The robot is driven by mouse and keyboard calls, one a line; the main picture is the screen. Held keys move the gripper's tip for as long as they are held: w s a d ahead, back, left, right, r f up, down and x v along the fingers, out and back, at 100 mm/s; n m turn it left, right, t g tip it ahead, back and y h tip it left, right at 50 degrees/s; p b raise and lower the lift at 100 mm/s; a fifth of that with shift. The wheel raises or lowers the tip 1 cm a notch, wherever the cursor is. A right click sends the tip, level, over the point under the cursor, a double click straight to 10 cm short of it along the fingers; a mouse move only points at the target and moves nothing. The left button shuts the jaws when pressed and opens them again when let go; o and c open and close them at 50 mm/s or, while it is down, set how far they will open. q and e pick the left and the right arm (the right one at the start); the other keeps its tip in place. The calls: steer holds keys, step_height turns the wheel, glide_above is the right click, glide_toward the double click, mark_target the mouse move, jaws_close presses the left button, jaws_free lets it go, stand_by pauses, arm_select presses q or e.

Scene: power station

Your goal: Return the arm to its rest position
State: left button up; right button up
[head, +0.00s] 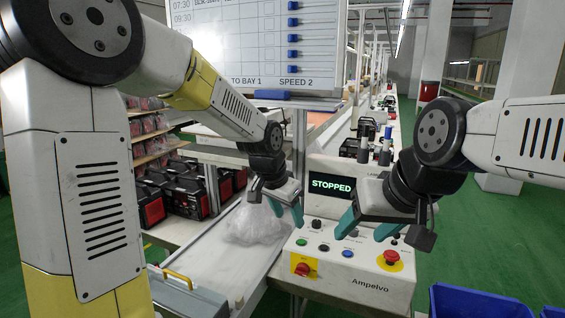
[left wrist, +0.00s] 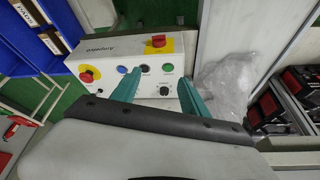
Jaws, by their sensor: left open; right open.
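My left gripper (head: 286,208) is open, with teal fingers, above the left edge of the white control box (head: 345,280). In the left wrist view its fingers (left wrist: 158,92) are spread over the same box (left wrist: 118,48), with nothing between them. My right gripper (head: 367,228) is open, fingers pointing down over the box's right half, below the screen reading STOPPED (head: 331,185). Both grippers look empty. Whether either touches the box I cannot tell. The right fingers partly hide the button panel.
A clear plastic bag (head: 256,224) lies beside my left gripper on the pale conveyor (head: 215,262). Red-and-black units (head: 187,198) stand on the left. A whiteboard (head: 255,45) is behind my left arm. Blue bins (head: 478,301) stand at lower right. Green floor (head: 485,235) is open on the right.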

arm_select(q)
steer(key=s+a+r+n+t, duration=0.1)
steer(key=s+a+r+n, duration=0.2)
steer(key=s+a, duration=0.4)
steer(key=s+a+r+n+t, duration=0.1)
steer(key=s+a+r+n, duration=0.3)
steer(key=s, duration=0.9)
steer(key=a+r, duration=0.2)
steer(key=a, duration=0.2)
steer(key=shift+a+n+t+y, duration=0.3)
